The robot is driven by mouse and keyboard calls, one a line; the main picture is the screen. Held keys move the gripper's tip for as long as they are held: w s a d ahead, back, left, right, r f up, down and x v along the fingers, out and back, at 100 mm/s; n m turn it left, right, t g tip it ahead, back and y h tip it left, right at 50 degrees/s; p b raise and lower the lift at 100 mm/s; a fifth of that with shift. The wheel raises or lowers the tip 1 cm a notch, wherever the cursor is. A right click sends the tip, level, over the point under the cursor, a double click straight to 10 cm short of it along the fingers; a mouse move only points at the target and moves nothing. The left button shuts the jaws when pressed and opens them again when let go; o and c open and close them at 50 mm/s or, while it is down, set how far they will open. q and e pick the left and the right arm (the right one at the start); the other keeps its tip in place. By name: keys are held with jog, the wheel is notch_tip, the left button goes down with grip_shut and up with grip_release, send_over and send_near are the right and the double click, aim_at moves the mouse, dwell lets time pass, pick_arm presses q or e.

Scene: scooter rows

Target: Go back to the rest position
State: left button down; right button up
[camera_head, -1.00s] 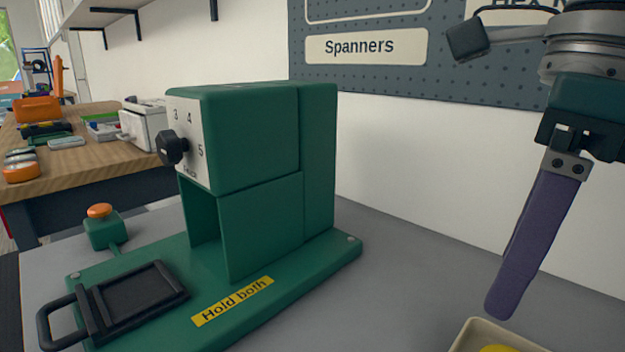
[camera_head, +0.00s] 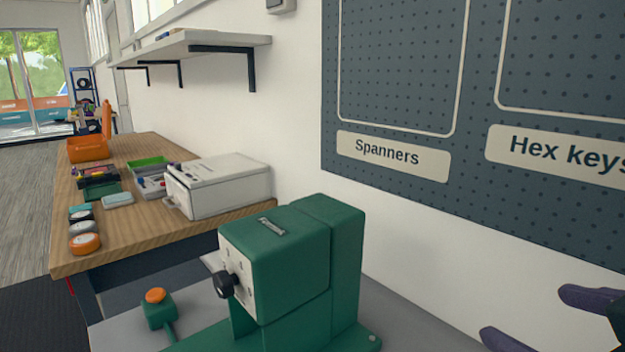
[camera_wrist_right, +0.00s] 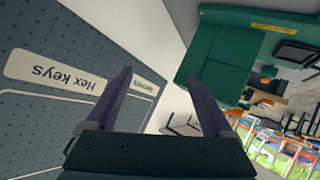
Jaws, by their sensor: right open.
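My right gripper (camera_head: 535,318) shows at the lower right of the head view, as two purple fingers set apart with nothing between them. In the right wrist view my right gripper (camera_wrist_right: 160,95) is open and empty, its fingers pointing up toward the white wall. It is to the right of the green machine (camera_head: 300,260) and apart from it. My left gripper is not in view.
The green machine with a black knob (camera_head: 226,285) stands on a grey bench (camera_head: 420,325). An orange button (camera_head: 155,296) sits beside it. A wooden table (camera_head: 140,225) holds a white box (camera_head: 225,185). A pegboard (camera_head: 480,110) covers the right wall.

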jog(key=s+f+m+g+p, duration=0.1)
jog(key=s+f+g, duration=0.15)
jog(key=s, duration=0.35)
jog(key=s+f+m+g+y+p, duration=0.1)
jog(key=s+f+g, duration=0.15)
jog(key=s, duration=0.35)
jog(key=s+f+g+p, duration=0.1)
jog(key=s+g, duration=0.3)
jog(key=s, duration=0.1)
pick_arm(q)
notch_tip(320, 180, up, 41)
jog(key=p, duration=3.7)
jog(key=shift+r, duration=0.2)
pick_arm(e)
notch_tip(320, 180, up, 37)
jog(key=shift+w+t, duration=0.3)
jog(key=shift+w, duration=0.1)
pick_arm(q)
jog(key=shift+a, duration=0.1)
